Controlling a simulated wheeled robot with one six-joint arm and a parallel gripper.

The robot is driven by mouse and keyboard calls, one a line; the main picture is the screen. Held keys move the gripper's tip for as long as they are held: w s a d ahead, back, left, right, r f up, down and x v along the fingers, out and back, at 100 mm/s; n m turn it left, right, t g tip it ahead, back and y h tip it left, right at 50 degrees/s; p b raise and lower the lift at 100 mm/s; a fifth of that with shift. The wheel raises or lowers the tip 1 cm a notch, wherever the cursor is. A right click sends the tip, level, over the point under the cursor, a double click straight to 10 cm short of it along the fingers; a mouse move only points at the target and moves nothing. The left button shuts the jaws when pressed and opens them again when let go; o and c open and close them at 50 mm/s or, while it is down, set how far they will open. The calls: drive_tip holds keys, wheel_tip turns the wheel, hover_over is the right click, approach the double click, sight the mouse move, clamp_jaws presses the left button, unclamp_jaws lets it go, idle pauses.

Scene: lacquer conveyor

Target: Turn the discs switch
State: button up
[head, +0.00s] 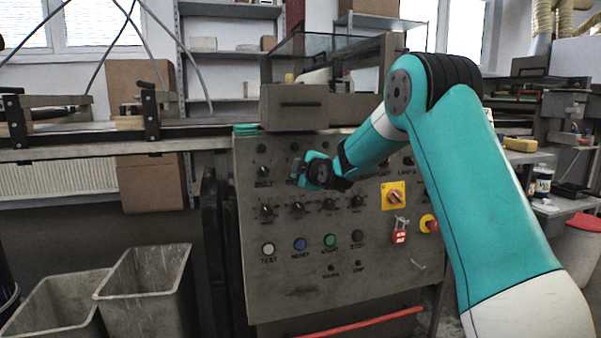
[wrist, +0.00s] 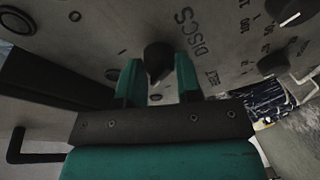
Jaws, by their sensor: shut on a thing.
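The discs switch (wrist: 157,58) is a black knob on the grey control panel (head: 285,285), with the lettering DISCS beside it in the wrist view. My gripper (wrist: 158,78) has its two teal fingers on either side of the knob and is shut on it. In the head view my gripper (head: 299,172) is at the upper left part of the panel. It covers the switch there, so the knob's pointer direction cannot be told from that view.
More black knobs (head: 298,208) sit just below my gripper, above a row of push buttons (head: 300,244). A yellow-backed switch (head: 394,196) and a red padlock (head: 400,236) are to the right. Grey bins (head: 150,290) stand on the floor at left. A conveyor (head: 75,138) runs left.

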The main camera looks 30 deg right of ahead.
idle(0.3)
drive_tip(key=o, duration=0.9)
drive_tip(key=s+r, duration=0.1)
drive_tip(key=s, duration=0.4)
drive_tip(key=s+a+r, duration=0.1)
drive_tip(key=s, duration=0.5)
drive_tip(key=s+p, duration=0.1)
drive_tip(key=s, duration=0.5)
drive_tip(key=shift+s+a+r, duration=0.1)
drive_tip(key=shift+a+r, duration=0.1)
drive_tip(key=shift+r, duration=0.2)
